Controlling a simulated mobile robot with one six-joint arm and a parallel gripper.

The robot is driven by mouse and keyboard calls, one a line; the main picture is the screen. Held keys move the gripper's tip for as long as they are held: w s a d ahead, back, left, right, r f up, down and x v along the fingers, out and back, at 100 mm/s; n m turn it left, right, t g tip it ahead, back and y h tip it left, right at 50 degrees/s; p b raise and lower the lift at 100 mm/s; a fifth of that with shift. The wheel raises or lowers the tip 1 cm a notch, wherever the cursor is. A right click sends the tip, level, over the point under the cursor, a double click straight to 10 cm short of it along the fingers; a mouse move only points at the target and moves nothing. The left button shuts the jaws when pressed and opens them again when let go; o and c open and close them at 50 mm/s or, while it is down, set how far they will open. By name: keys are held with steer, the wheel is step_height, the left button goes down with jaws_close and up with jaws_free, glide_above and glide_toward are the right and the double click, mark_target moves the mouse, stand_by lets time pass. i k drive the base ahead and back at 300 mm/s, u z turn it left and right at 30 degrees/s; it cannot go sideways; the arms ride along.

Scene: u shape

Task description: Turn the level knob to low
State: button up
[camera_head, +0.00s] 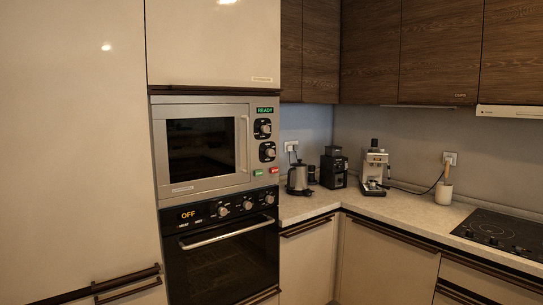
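The built-in microwave (160,145) has a green READY display and two round knobs on its right panel. The upper microwave knob (265,129) and lower microwave knob (269,152) sit on dark plates. Their labels are too small to read, so I cannot tell which is the level knob or where it points. Below, the oven (225,262) shows OFF in orange and has a row of knobs, including the left oven knob (223,211), middle oven knob (248,205) and right oven knob (269,199). My gripper is not in view.
A green button (258,172) and red button (274,170) sit under the microwave knobs. A kettle (298,178), coffee grinder (334,168) and espresso machine (374,169) stand on the counter (410,209). A cooktop (500,234) is at right. The oven handle (225,234) sticks out.

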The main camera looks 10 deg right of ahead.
mark_target(269, 152)
steer(key=u, duration=0.2)
steer(key=k, duration=0.85)
steer(key=u, duration=0.6)
steer(key=k, duration=0.55)
steer(key=z, duration=0.35)
steer(key=i, duration=0.7)
steer(key=z, duration=0.45)
steer(key=i, duration=1.35)
steer(key=u, duration=0.9)
steer(key=i, duration=0.4)
steer(key=u, duration=0.15)
